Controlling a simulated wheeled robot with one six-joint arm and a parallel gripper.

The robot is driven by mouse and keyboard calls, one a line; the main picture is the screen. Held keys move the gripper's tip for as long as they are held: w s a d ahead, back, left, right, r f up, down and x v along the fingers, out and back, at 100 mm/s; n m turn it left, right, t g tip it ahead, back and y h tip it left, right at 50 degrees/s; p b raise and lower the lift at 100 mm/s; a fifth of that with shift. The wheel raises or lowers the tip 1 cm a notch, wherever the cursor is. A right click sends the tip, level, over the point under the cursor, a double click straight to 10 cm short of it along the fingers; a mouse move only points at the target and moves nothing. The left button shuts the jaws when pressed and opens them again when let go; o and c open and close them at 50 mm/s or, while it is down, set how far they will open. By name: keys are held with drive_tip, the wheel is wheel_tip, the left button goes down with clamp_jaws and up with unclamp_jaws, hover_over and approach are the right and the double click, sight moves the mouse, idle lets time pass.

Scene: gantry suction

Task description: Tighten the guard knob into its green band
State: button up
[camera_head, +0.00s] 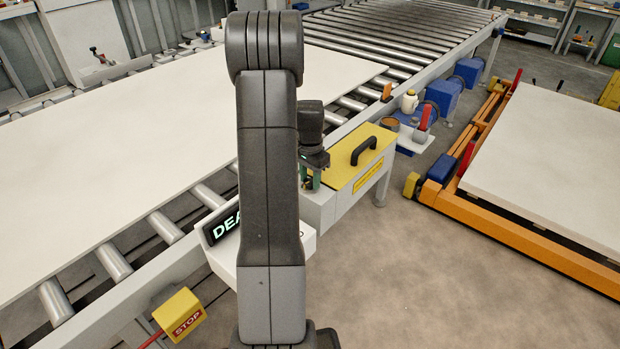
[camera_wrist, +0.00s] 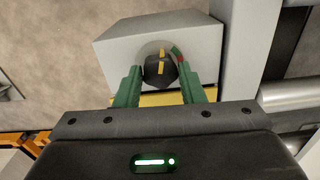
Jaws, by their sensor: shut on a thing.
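The guard knob (camera_wrist: 154,71) is black with a yellow pointer line and sits on a pale round dial on the grey box face in the wrist view. The pointer points roughly to the top of the picture. The green band (camera_wrist: 174,52) is a short arc to the upper right of the knob, with a red part (camera_wrist: 181,61) beside it. The pointer appears just left of the green band. My gripper (camera_wrist: 160,72) has its green fingers on both sides of the knob, shut on it. In the head view my gripper (camera_head: 311,180) is at the box's near side; the knob is hidden there.
The grey box has a yellow lid (camera_head: 345,180) with a black handle (camera_head: 364,150). A display reading "DEA…" (camera_head: 222,225) is partly behind my arm. A yellow STOP box (camera_head: 180,314) is at lower left. A roller conveyor carries a white board (camera_head: 110,160).

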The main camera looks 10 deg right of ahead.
sight(310, 181)
idle(0.3)
drive_tip(key=o, duration=1)
wheel_tip(310, 181, up, 14)
drive_tip(key=shift+f, duration=0.1)
